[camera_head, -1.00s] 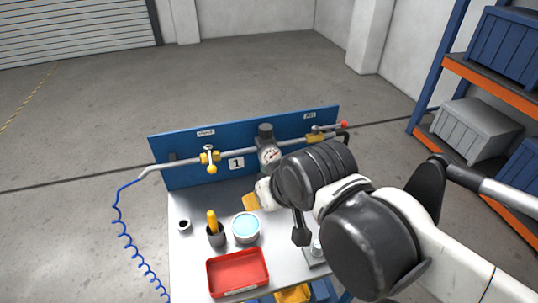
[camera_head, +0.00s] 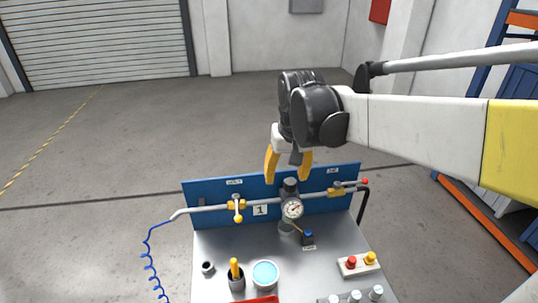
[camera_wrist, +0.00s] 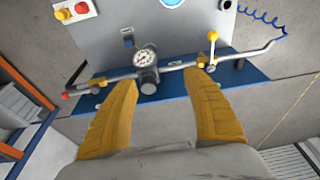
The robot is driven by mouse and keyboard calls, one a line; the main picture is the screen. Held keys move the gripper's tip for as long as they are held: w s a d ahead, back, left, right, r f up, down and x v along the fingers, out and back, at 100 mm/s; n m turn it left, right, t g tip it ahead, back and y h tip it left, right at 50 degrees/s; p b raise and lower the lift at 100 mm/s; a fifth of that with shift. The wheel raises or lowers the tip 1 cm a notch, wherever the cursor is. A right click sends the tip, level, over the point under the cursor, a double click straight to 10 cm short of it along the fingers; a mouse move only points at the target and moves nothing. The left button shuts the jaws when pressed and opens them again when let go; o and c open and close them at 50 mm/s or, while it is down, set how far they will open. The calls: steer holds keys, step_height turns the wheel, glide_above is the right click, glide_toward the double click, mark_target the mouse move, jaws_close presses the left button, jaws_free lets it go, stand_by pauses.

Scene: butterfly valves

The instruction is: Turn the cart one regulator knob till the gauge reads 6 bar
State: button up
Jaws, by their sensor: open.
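The cart's blue back panel (camera_head: 215,187) carries a grey pipe, and the number 1 plate is on it. The regulator has a dark ribbed knob (camera_head: 290,184) on top and a round white gauge (camera_head: 292,209) facing front. The gauge also shows in the wrist view (camera_wrist: 145,57), with the knob (camera_wrist: 149,82) beside it; the reading is too small to tell. My gripper (camera_head: 289,177) is open, its yellow fingers pointing down above the knob. In the wrist view my gripper (camera_wrist: 160,85) has its fingertips apart on both sides of the knob, with nothing between them touching.
A yellow-handled valve (camera_head: 238,208) is left of the regulator, and a red-tipped valve (camera_head: 345,190) is right. Open floor lies behind.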

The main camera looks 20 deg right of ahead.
mark_target(290, 180)
steer(key=w+d+g+p, duration=0.1)
steer(key=w+d, duration=0.1)
steer(key=w, duration=0.1)
steer(key=w+d+m+g+p, duration=0.1)
steer(key=w+d, duration=0.1)
steer(key=w, duration=0.1)
steer(key=w+d+f+p, duration=0.1)
steer(key=w+d+p, duration=0.1)
steer(key=w, duration=0.1)
steer(key=shift+f+g, duration=0.1)
steer(key=shift+g, duration=0.3)
step_height(290, 180, down, 11)
steer(key=shift+r+b, duration=0.15)
steer(key=shift+b, duration=0.7)
steer(key=c, duration=1.2)
